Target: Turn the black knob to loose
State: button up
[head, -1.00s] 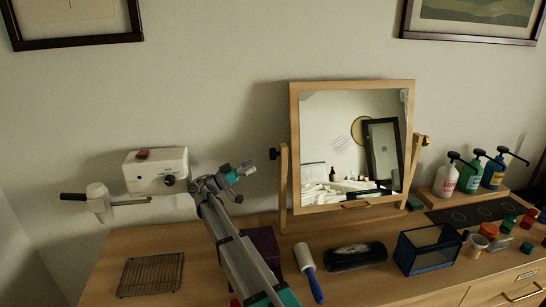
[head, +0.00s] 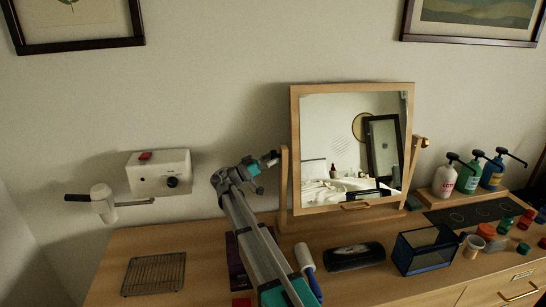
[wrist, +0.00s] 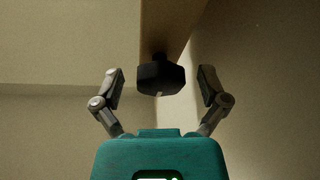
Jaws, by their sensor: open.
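The black knob (wrist: 161,78) sits on the side of the wooden mirror stand's left post (wrist: 166,24), with a small pale mark on its lower edge. My gripper (wrist: 160,92) is open, with one finger on each side of the knob and a visible gap on both sides. In the head view my gripper (head: 268,162) is at the left post of the mirror (head: 350,150), and it largely hides the knob there.
A white wall box (head: 158,172) with its own dark dial hangs to the left. A lint roller (head: 306,262), a black case (head: 355,256) and a glass box (head: 427,250) lie on the dresser. Pump bottles (head: 468,176) stand at the right. A wire rack (head: 153,273) lies at the left.

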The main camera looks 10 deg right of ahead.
jog(key=c, duration=1.1)
jog(key=shift+c, duration=0.2)
